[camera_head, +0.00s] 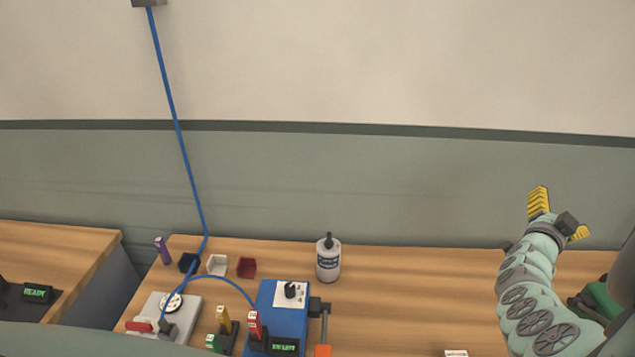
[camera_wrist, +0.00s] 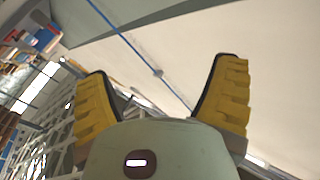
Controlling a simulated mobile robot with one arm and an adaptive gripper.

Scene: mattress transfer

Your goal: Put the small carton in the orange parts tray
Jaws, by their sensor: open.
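My gripper (camera_head: 560,213) is raised at the right of the head view, with its yellow fingers spread and nothing between them. In the wrist view its two fingers (camera_wrist: 160,75) stand wide apart against the wall and ceiling. I cannot make out the small carton for certain. A small white item (camera_head: 456,353) is cut off by the bottom edge of the head view, below and left of my gripper; I cannot tell whether it is the carton. I recognise no orange parts tray in either view.
A wooden bench (camera_head: 420,285) holds a bottle (camera_head: 328,260), a blue box (camera_head: 281,316) with a lever and orange end, and small white (camera_head: 217,264) and dark red (camera_head: 246,267) bins. A blue cable (camera_head: 180,145) hangs down on the left. The bench right of the bottle is mostly clear.

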